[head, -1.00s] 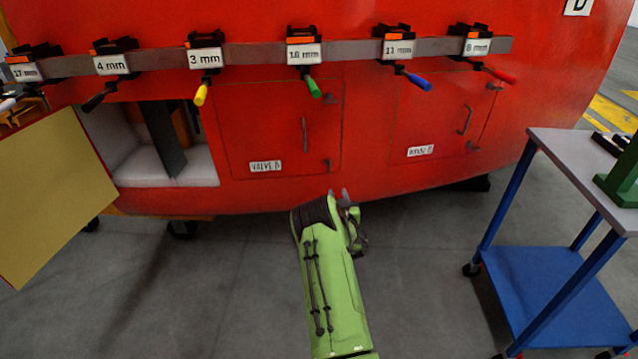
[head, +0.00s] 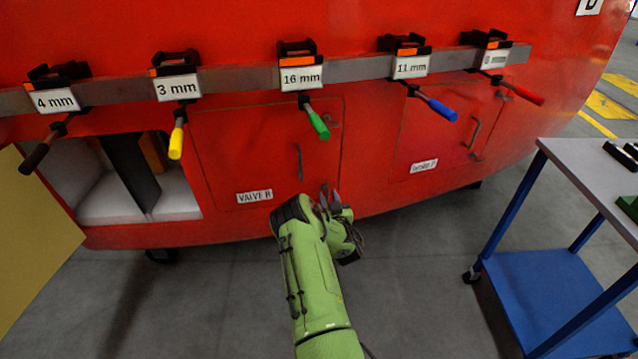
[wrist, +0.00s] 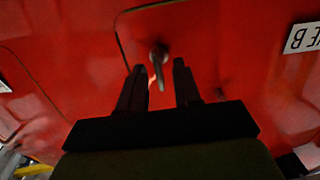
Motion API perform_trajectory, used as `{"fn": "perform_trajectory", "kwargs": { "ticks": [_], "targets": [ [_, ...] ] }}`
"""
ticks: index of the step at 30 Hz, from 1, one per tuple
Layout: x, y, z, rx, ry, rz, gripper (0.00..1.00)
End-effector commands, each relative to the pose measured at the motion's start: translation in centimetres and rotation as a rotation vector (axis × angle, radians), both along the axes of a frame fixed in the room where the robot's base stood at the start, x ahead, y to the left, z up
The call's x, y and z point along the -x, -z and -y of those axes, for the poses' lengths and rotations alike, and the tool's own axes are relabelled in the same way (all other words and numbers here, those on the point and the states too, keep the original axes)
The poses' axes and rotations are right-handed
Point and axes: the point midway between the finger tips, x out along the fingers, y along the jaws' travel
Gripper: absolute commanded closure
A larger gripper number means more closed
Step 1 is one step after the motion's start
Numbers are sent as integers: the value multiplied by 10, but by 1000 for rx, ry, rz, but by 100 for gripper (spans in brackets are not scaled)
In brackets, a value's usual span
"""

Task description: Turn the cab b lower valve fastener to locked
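The red valve B door (head: 235,135) is shut, with its label (head: 254,197) at the lower left. The lower fastener (head: 323,188) is at the door's lower right corner, largely hidden behind my gripper tips in the head view. In the wrist view the fastener (wrist: 159,60) is a grey knob with a short lever pointing down the picture. My gripper (wrist: 161,68) is open, one dark finger on each side of the lever in the picture. Whether the fingers reach around it in depth, or touch it, I cannot tell. My gripper also shows in the head view (head: 330,201).
A rail (head: 360,70) with labelled clamps and coloured handles crosses above the door. An open compartment (head: 125,175) is at the left, beside a yellow panel (head: 25,250). Another shut door (head: 440,130) is to the right. A blue-legged cart (head: 545,290) stands at the right.

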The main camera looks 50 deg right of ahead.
Motion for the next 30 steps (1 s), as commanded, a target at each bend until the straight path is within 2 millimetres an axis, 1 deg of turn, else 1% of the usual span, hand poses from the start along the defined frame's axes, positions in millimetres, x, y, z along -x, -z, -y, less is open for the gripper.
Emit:
{"fn": "perform_trajectory", "kwargs": {
  "ticks": [3,10,11,12,17,30],
  "targets": [
    [4,-1,1,1,1,-1,67],
    [5,0,1,1,1,1,67],
    [5,0,1,1,1,1,69],
    [5,0,1,1,1,1,75],
    [4,0,1,1,1,1,99],
    [4,-1,1,-27,1,22,100]
  ]
}}
